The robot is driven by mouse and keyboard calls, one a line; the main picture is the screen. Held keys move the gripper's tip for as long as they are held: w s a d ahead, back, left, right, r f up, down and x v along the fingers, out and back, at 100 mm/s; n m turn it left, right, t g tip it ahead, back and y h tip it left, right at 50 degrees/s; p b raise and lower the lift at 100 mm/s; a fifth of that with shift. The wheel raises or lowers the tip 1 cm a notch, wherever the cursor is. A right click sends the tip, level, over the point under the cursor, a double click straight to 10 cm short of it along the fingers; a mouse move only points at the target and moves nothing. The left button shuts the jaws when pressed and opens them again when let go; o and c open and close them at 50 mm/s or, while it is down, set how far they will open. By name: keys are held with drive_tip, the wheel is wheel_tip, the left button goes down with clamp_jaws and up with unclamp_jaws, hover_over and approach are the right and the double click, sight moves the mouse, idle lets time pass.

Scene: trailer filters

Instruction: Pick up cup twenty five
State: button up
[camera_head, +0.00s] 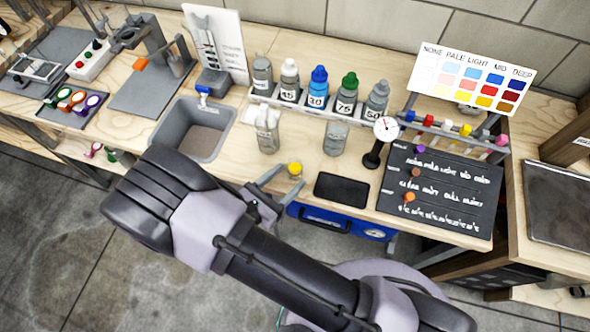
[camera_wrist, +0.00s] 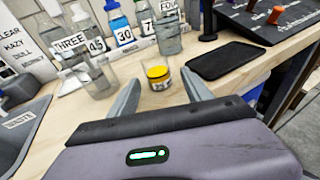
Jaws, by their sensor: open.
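I cannot read a "twenty five" on any cup or bottle. My gripper (camera_head: 284,183) is open and empty at the bench's front edge. A small clear jar with yellow contents or lid (camera_head: 295,169) stands just past its fingertips; in the wrist view the jar (camera_wrist: 158,77) shows between the two fingers. A clear cup labelled THREE (camera_wrist: 97,78) stands to the left, and another labelled FOUR (camera_wrist: 168,38) behind. Behind them is a row of bottles: a grey one (camera_head: 262,72) with an unreadable label, white 45 (camera_head: 289,78), blue 30 (camera_head: 318,90), green 75 (camera_head: 347,96), grey 50 (camera_head: 376,103).
A grey waste basin (camera_head: 222,148) is at the left. A black flat pad (camera_head: 341,188) lies right of the jar, with a gauge (camera_head: 386,128) and a black board with pegs (camera_head: 450,205) beyond. The blue case (camera_head: 345,222) is under the front edge.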

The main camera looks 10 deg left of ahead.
sight(290, 174)
drive_tip(key=b+x, duration=0.1)
drive_tip(key=x, duration=0.3)
drive_tip(key=shift+a+r, duration=0.1)
clamp_jaws()
